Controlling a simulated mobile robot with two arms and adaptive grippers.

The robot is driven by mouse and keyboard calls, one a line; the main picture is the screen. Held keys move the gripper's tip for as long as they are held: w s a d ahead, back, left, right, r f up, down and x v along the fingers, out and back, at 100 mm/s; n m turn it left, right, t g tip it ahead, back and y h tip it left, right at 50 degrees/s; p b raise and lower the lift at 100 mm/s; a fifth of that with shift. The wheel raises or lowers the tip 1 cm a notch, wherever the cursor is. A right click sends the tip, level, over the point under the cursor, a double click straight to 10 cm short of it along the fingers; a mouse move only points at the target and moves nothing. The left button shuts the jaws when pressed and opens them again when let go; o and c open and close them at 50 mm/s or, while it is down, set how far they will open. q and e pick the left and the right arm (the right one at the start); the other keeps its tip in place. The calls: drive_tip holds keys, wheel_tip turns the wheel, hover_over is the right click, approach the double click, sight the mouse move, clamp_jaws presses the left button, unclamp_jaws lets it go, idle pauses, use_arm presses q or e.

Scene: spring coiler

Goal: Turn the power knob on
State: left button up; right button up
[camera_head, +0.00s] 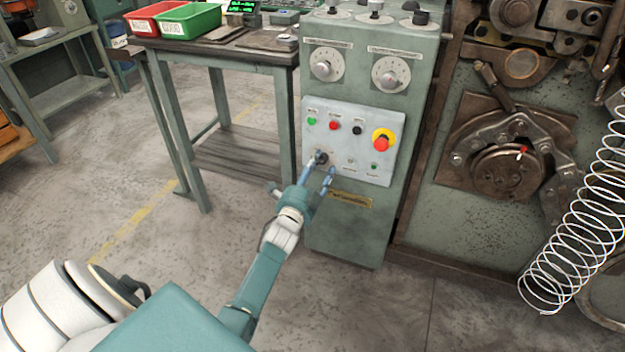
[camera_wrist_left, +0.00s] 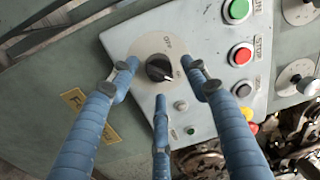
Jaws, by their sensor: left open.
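The power knob (camera_wrist_left: 159,69) is black and sits on a round beige plate (camera_wrist_left: 148,46) with small lettering, on the light grey control panel. A light mark shows on its lower right side in the left wrist view; I cannot tell surely which position it marks. In the head view the knob (camera_head: 321,157) is at the panel's lower left, partly covered by a finger. My left gripper (camera_head: 324,170) is open in front of it. In the left wrist view its three blue fingers spread around the knob, with gaps on all sides. My right gripper is not in view.
Green, red and black buttons (camera_head: 357,129) and a red emergency stop (camera_head: 382,141) on yellow lie above and right of the knob. A table (camera_head: 245,60) with red and green bins stands left. A coiling machine (camera_head: 500,165) and a large spring (camera_head: 575,245) are right.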

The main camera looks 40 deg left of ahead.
use_arm(q)
drive_tip(key=v, duration=1)
drive_tip(key=shift+s+d, duration=0.2)
drive_tip(key=shift+s, duration=0.05)
drive_tip(key=shift+r, duration=0.1)
